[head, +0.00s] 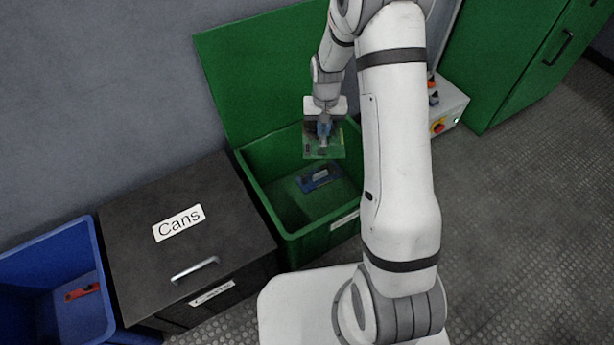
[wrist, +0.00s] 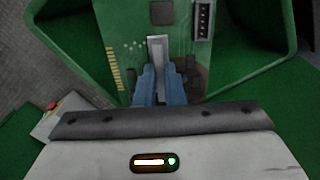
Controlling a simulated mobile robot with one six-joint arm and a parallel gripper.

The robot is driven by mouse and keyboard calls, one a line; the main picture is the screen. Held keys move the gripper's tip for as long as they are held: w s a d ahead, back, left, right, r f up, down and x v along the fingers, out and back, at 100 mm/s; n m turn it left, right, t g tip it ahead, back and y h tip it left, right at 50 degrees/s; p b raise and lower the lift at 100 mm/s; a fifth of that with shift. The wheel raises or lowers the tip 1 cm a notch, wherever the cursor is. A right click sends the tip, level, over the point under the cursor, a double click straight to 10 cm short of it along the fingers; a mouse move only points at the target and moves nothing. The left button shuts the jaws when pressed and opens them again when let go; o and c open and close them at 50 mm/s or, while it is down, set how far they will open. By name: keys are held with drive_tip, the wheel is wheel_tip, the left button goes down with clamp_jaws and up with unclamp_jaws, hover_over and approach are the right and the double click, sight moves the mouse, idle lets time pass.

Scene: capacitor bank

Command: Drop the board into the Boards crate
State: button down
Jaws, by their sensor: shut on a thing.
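A green circuit board (head: 338,143) hangs in my gripper (head: 324,133) above the open green crate (head: 287,225) in the head view. The wrist view shows the same board (wrist: 130,45), with gold contacts, a black chip and a connector, and the blue fingers of my gripper (wrist: 160,85) shut on its grey clip-like part. The crate's walls (wrist: 270,75) show around the board in the wrist view. A dark blue item (head: 319,178) lies inside the crate. A label on the crate's front is partly hidden by my arm and cannot be read.
The crate's green lid (head: 255,70) stands open against the wall. A closed black box labelled Cans (head: 130,215) stands to the left, then a blue bin (head: 35,270) with a red item (head: 82,291). A grey control box (head: 455,105) and green cabinet (head: 510,60) stand right.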

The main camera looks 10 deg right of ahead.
drive_tip(key=shift+w+f, duration=0.1)
drive_tip(key=shift+f, duration=0.15)
wheel_tip(320, 180, down, 6)
drive_tip(key=b, duration=0.4)
drive_tip(key=shift+r+b, duration=0.1)
drive_tip(key=shift+b, duration=0.25)
drive_tip(key=c, duration=1.5)
unclamp_jaws()
drive_tip(key=shift+o, duration=0.2)
wheel_tip(320, 180, up, 8)
drive_tip(key=p, duration=0.3)
